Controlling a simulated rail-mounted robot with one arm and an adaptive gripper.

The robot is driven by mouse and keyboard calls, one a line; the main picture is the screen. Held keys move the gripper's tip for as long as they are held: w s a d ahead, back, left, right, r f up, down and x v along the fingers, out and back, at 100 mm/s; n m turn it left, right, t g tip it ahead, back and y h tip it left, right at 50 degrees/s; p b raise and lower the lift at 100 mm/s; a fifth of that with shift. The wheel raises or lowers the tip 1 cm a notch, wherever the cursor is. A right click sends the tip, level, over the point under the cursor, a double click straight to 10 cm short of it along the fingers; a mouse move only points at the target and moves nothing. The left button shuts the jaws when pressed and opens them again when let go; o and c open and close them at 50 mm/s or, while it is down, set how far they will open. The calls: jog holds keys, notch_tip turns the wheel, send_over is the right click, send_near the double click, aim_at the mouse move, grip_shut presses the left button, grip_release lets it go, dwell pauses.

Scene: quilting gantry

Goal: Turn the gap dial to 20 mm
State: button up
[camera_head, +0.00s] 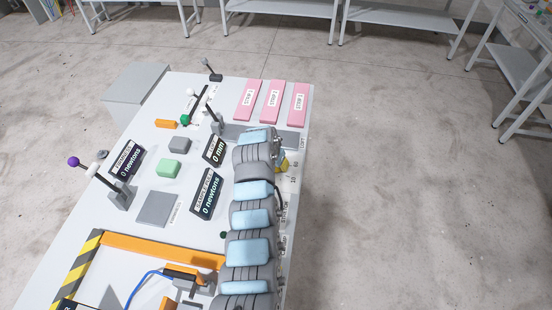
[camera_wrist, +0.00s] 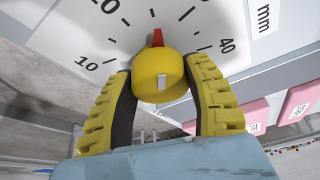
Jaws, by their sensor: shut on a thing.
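The gap dial (camera_wrist: 285,45) is a white face with a black scale and an "mm" mark. Its yellow round knob (camera_wrist: 158,78) carries a red pointer (camera_wrist: 157,38). The pointer aims upward between the cropped number at the top left, which seems to be 20, and the 40 at the right. The 10 is at the lower left. My gripper (camera_wrist: 160,70) is shut on the knob, one yellow finger on each side. In the head view my arm hides most of the dial, with a bit of yellow (camera_head: 283,162) beside it. A display (camera_head: 217,150) reads 0 mm.
Pink strips (camera_head: 272,101) lie at the bench's far end. Two displays, one left (camera_head: 124,162) and one centre (camera_head: 206,195), read 0 newtons. Levers with coloured balls stand nearby, including a purple-balled one (camera_head: 74,161). The floor right of the bench is clear.

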jog(key=n+y+p, duration=0.1)
jog(key=n, duration=0.1)
jog(key=shift+d+n, duration=0.1)
jog(key=shift+n, duration=0.3)
jog(key=shift+n+t+y, duration=0.3)
jog(key=shift+n+y, duration=0.5)
jog(key=shift+n, duration=1)
jog(key=o, duration=1.2)
jog(key=shift+r, duration=0.1)
jog(key=v, duration=1.1)
jog(key=shift+s+r, duration=0.15)
jog(key=shift+r, duration=0.25)
